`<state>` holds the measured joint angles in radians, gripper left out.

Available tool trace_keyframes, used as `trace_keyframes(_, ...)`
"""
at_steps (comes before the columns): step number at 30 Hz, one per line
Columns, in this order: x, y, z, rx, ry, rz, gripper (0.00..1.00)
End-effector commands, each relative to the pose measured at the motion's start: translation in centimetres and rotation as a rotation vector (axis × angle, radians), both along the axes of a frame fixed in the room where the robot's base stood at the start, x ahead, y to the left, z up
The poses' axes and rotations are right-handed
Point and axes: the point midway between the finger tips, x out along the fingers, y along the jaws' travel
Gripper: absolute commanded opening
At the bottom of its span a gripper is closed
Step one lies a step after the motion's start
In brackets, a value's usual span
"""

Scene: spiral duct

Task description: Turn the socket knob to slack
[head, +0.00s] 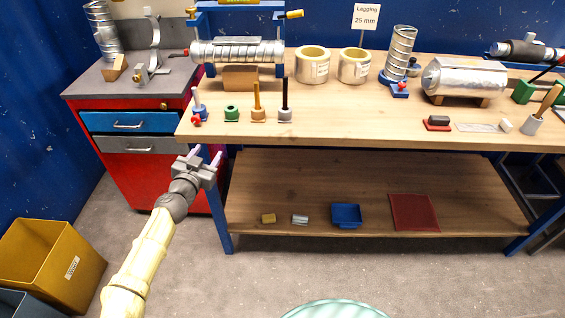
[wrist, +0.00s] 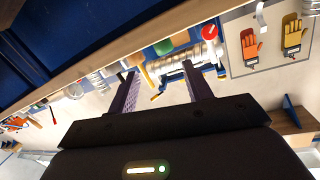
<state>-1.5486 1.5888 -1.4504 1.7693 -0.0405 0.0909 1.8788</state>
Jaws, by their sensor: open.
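A small blue socket (head: 200,112) stands at the front left corner of the bench top, with a pale rod upright in it. Its red knob (head: 196,121) faces the front edge. In the wrist view a round red knob (wrist: 209,31) shows beyond the fingertips, near the right finger. My gripper (head: 206,154) is open and empty, below and in front of the bench's left corner, apart from the knob. Its two fingers (wrist: 161,88) also show in the wrist view. Which way the knob is set cannot be told.
Green, tan and grey holders (head: 232,113) stand right of the socket. A blue frame with a spiral duct (head: 225,52) is behind. A red cabinet (head: 140,170) stands left, and the bench's lower shelf (head: 350,180) lies below. The floor in front is mostly clear.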

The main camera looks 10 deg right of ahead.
Motion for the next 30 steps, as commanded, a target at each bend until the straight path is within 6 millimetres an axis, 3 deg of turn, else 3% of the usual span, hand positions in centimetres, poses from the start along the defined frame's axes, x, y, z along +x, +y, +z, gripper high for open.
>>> trace_keyframes(13, 1.2, -7.9, -0.9, -0.006, 0.13, -0.154, 0.5)
trace_keyframes(30, 0.2, -16.5, -2.7, -0.002, 0.339, -0.31, 0.5)
